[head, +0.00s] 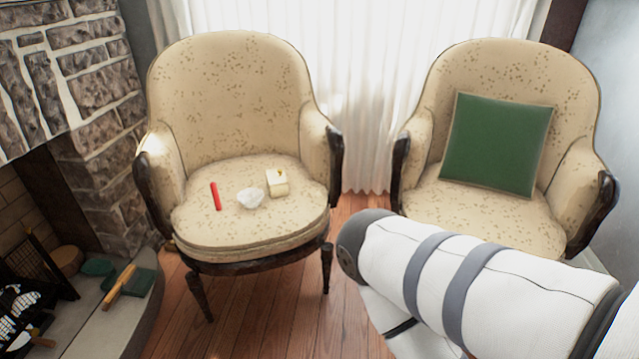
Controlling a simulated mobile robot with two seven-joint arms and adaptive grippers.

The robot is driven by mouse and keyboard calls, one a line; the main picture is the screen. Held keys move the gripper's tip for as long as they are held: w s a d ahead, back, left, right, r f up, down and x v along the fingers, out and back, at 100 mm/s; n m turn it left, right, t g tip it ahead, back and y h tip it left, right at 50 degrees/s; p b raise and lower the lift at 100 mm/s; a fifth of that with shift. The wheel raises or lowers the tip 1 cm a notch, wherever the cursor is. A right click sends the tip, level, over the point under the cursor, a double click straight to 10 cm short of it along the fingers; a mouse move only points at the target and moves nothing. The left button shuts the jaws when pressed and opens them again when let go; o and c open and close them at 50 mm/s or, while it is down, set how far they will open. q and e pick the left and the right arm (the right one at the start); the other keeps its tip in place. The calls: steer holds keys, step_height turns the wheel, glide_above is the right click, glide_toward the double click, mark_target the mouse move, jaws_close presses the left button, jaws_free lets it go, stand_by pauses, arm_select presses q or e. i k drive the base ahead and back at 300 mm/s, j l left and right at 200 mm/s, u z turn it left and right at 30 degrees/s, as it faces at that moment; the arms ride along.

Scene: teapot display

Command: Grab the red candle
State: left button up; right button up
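The red candle (216,196) is a thin red stick on the seat of the left armchair (250,235). It lies to the left of a white crumpled-looking lump (250,198) and a small cream block-shaped item (277,183). Nothing touches the candle. My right arm, white with grey bands, comes in from the lower right and ends in front of the gap between the chairs. Its gripper does not show. My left arm and gripper are out of view.
A second armchair (480,215) with a green cushion (497,145) stands at the right. A stone fireplace (90,130) and its grey hearth (75,320) are at the left, with a wooden-handled item (120,287) on it. Wooden floor (255,325) shows below the chairs.

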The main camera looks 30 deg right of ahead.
mark_target(218, 206)
steer(key=l+z, duration=0.1)
steer(key=z, duration=0.2)
steer(key=i+l+u, duration=0.25)
steer(key=i, duration=0.35)
steer(key=i+l+u, duration=0.2)
steer(key=i, duration=0.4)
steer(key=i+l+u, duration=0.25)
steer(key=i, duration=0.3)
steer(key=l, duration=0.1)
